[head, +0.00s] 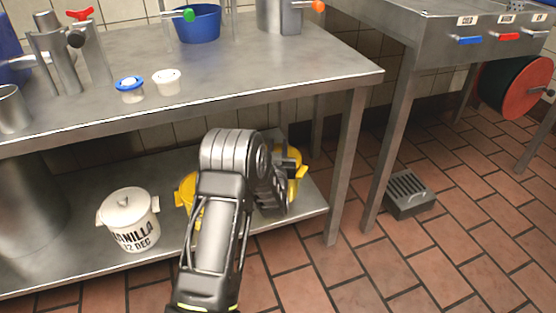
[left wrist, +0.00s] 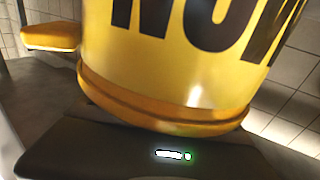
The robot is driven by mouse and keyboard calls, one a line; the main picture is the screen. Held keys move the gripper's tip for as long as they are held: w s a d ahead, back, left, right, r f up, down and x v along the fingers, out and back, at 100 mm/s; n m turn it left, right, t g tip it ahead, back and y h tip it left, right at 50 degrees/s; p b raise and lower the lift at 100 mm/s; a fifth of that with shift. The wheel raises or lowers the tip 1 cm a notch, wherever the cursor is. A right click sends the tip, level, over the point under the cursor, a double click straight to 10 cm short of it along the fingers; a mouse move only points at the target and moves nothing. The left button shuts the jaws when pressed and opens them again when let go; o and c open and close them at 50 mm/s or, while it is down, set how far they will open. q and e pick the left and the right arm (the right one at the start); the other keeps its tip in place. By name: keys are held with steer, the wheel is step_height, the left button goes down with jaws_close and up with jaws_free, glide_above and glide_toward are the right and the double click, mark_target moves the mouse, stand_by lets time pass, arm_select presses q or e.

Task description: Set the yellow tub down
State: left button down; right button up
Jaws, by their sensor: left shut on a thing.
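A yellow tub (head: 296,171) with a side lug shows behind my left gripper (head: 275,192), over the right end of the lower shelf. The gripper is shut on it and hides much of it. In the left wrist view the yellow tub (left wrist: 170,70) fills the middle, with large black letters and an orange-yellow band at its lower edge. A yellow piece sticks out at the left of that view. The tub's contact with the shelf is hidden. My right gripper is not in view.
Another yellow vessel (head: 187,192) shows left of my forearm, mostly hidden. A white lidded vanilla pot (head: 129,219) stands on the lower shelf (head: 80,265). The steel table (head: 250,66) overhangs it, with a leg (head: 345,170) at the right. A grey floor grate box (head: 409,196) stands further right.

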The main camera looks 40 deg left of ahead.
mark_target(278, 146)
arm_select(q)
steer(key=shift+r, duration=0.1)
step_height(278, 146, down, 4)
steer(key=shift+r+b, duration=0.1)
steer(key=shift+b, duration=0.9)
steer(key=shift+r, duration=0.1)
steer(key=c, duration=1.6)
jaws_free()
steer(key=shift+f, duration=0.25)
steer(key=o, duration=0.5)
steer(key=shift+r, duration=0.15)
